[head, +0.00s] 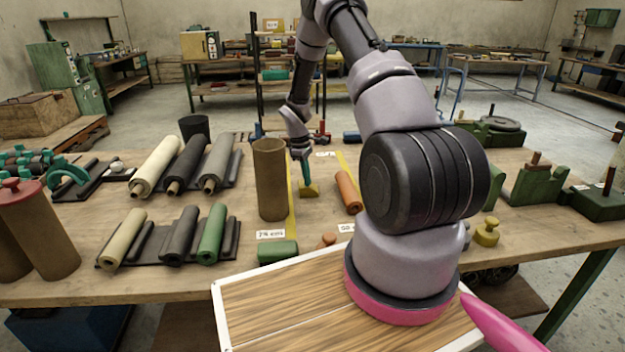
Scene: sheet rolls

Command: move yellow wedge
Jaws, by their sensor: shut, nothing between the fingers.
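A small yellow wedge (309,191) lies on the table between the upright brown cylinder and the orange roll. My gripper (305,182) reaches down from the far side of the table, its slim teal fingers pointing at the wedge. The fingers are shut and hold nothing. Their tips are right at or just above the wedge and overlap part of it; I cannot tell whether they touch it.
An upright brown cylinder (271,180) stands close left of the wedge. An orange roll (348,192) lies close right. A green block (278,252) lies nearer the front. Racks of sheet rolls (211,232) fill the left. My arm hides part of the table's right.

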